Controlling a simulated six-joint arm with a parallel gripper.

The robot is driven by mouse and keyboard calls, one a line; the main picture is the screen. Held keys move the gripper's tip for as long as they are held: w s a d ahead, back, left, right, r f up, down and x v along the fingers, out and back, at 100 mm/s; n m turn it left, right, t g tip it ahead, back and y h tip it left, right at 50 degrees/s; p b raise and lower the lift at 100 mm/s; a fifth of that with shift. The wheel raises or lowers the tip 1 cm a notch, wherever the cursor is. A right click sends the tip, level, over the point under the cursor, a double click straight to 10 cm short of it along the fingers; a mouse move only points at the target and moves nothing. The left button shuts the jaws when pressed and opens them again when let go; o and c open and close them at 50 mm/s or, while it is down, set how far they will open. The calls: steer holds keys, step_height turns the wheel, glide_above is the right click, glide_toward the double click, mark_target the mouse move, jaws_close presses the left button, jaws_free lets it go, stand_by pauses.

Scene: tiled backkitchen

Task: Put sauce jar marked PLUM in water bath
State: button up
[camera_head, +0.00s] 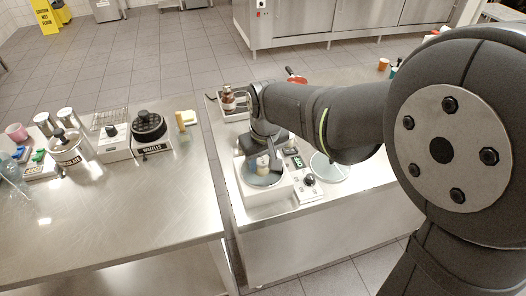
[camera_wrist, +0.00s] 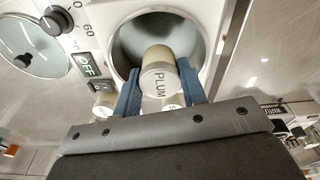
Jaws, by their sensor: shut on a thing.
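The cream sauce jar marked PLUM (camera_wrist: 158,82) is between the two blue fingers of my gripper (camera_wrist: 158,92), which is shut on it. In the head view my gripper (camera_head: 268,160) points down at the round opening of the white water bath (camera_head: 264,197). The water bath also shows in the wrist view, its dark round basin (camera_wrist: 124,42) behind the jar. The jar overlaps the basin; I cannot tell how deep it sits or whether it touches the bottom.
A round glass lid (camera_head: 330,168) lies to the right of the bath. A tray with brown-topped jars (camera_head: 229,100) stands behind it. A gap separates the tables.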

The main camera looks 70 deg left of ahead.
steer(key=shift+f, duration=2.15)
steer(key=shift+f, duration=0.2)
steer(key=o, duration=1.4)
steer(key=shift+r, duration=5.85)
steer(key=shift+f, duration=0.1)
step_height(320, 180, down, 8)
steer(key=shift+f, duration=0.2)
steer(key=shift+o, duration=0.3)
